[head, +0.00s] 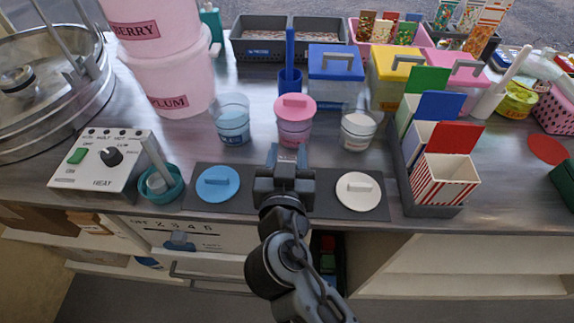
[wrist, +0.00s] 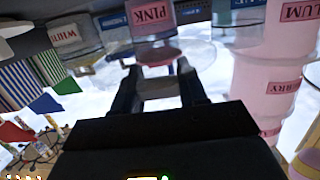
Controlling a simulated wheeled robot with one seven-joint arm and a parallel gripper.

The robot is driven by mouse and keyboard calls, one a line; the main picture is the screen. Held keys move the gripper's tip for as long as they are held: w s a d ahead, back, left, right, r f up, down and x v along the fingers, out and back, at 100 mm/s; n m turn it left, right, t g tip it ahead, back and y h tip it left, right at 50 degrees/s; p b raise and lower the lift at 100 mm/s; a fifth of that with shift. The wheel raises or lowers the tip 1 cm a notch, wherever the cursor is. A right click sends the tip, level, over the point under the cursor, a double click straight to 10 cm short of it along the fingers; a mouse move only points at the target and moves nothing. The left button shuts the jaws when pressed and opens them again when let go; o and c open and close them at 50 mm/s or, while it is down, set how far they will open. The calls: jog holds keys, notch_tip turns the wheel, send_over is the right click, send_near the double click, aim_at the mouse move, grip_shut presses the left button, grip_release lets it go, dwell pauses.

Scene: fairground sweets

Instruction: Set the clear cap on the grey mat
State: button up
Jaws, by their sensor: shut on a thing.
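My gripper (head: 287,160) is above the middle of the dark grey mat (head: 263,200), in front of the pink-lidded tub. It is shut on a pale grey, partly see-through piece (wrist: 158,88), which looks like the handle of the clear cap; the cap's rim is hard to make out. In the head view the piece (head: 287,153) shows only as a small pale blue-grey patch at the fingertips. The fingers and wrist hide much of it. A blue lid (head: 218,184) lies on the mat's left part and a white lid (head: 358,192) on its right part.
Behind the mat stand a blue tub (head: 233,120), a pink tub (head: 294,130) with a pink lid, and a white tub (head: 358,130). A heat control box (head: 103,160) is left. A dark rack (head: 435,208) of striped boxes is right. The mat's middle looks bare.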

jog(key=shift+a+f, duration=0.1)
jog(key=shift+f, duration=1.95)
jog(key=shift+f, duration=0.15)
jog(key=o, duration=1)
jog(key=shift+o, duration=0.2)
